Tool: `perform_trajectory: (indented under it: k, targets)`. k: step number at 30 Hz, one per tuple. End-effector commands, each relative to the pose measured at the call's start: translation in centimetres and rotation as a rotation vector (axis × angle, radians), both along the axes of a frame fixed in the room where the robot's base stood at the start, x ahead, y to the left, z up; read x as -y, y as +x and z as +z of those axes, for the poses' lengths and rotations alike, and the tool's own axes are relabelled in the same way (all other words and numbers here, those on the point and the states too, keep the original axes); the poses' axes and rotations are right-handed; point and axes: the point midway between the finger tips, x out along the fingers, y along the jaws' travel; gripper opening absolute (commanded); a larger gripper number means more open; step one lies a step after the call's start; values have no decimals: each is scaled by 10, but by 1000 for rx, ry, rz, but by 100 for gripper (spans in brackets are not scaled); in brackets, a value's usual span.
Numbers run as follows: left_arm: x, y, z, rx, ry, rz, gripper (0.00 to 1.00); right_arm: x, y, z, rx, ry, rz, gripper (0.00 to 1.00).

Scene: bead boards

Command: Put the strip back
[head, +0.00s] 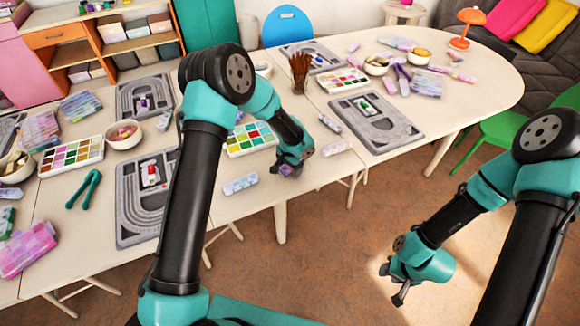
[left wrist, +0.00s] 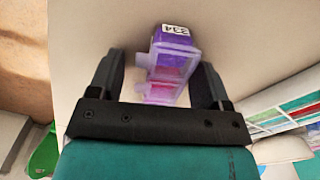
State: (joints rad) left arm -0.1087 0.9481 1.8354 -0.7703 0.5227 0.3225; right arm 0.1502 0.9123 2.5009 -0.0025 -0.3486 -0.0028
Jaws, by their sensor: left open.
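A translucent purple strip (left wrist: 170,65) with pink contents and a white label lies between the jaws of my left gripper (left wrist: 158,80) in the left wrist view. The jaws are open, with a gap on each side of the strip. In the head view my left gripper (head: 288,170) is low over the front edge of the table, and only a bit of purple shows at its tips. My right gripper (head: 391,284) hangs over the floor at the right, away from the table, its fingers apart and empty.
Other strips lie nearby: a pale blue one (head: 240,183), a pinkish one (head: 337,147) and a grey-purple one (head: 330,123). A colour-filled tray (head: 250,153) is behind my left gripper. Grey bead boards (head: 400,135) lie at right and left (head: 130,205).

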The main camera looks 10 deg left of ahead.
Motion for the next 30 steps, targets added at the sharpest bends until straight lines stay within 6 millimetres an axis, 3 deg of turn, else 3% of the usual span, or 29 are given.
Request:
perform_trajectory:
  k: [8,21,30]
  targets:
    - [0,1,21,3,1,1,72,0,0,0,0,0,0,39]
    - [1,0,100,4,-1,-1,72,0,0,0,0,0,0,39]
    - [1,-1,123,0,0,-1,72,0,0,0,0,0,0,39]
